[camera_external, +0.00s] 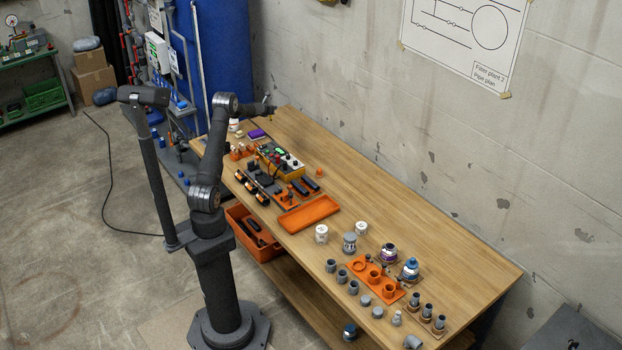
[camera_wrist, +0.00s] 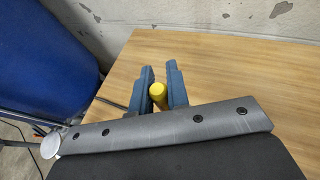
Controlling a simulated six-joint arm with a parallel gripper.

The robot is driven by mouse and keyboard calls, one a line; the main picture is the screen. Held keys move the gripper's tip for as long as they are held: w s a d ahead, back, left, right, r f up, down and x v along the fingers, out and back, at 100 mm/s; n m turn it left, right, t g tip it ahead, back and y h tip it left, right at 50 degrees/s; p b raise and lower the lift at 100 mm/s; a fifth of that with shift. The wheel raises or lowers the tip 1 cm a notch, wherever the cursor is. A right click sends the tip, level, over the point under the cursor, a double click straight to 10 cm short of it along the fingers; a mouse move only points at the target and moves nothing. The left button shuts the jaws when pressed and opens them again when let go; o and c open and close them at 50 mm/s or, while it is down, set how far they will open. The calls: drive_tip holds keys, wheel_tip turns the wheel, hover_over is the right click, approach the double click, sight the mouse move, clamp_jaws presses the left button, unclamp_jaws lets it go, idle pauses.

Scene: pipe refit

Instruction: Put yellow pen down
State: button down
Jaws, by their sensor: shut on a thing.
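The yellow pen (camera_wrist: 158,94) stands end-on between the blue fingers of my gripper (camera_wrist: 160,92) in the wrist view. My gripper is shut on it. Only the pen's rounded yellow end shows there; the rest is hidden behind the gripper body. In the outside view my gripper (camera_external: 269,103) is at the far end of the wooden table (camera_external: 400,235), over its far left part near the wall. A tiny yellow bit of the pen (camera_external: 270,119) shows just below it. I cannot tell whether the pen touches the table.
A purple block (camera_external: 256,134) and a control box (camera_external: 280,160) sit nearby on the table. An orange tray (camera_external: 309,214) lies mid-table. Pipe fittings and an orange fixture (camera_external: 390,294) fill the near end. A blue tank (camera_external: 215,50) stands beyond the far edge. Bare wood lies along the wall.

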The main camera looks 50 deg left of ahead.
drive_tip(key=shift+n+g+y, duration=0.6)
drive_tip(key=shift+n+y, duration=0.1)
drive_tip(key=shift+n, duration=0.1)
drive_tip(key=shift+s+a+f, duration=1.1)
drive_tip(key=shift+a+f, duration=0.75)
drive_tip(key=shift+a, duration=1)
drive_tip(key=shift+s+a+f, duration=1.1)
drive_tip(key=shift+a+f, duration=0.8)
drive_tip(key=shift+a, duration=1)
drive_tip(key=shift+s+a+f, duration=1.1)
drive_tip(key=shift+a+f, duration=0.75)
drive_tip(key=shift+a, duration=1)
drive_tip(key=c, duration=1.8)
unclamp_jaws()
drive_tip(key=shift+f, duration=0.15)
drive_tip(key=o, duration=0.4)
drive_tip(key=shift+s+r, duration=0.1)
drive_tip(key=shift+r, duration=0.1)
drive_tip(key=v, duration=1.1)
drive_tip(key=shift+s+d+r, duration=0.1)
drive_tip(key=shift+s+d, duration=0.15)
drive_tip(key=shift+d, duration=0.1)
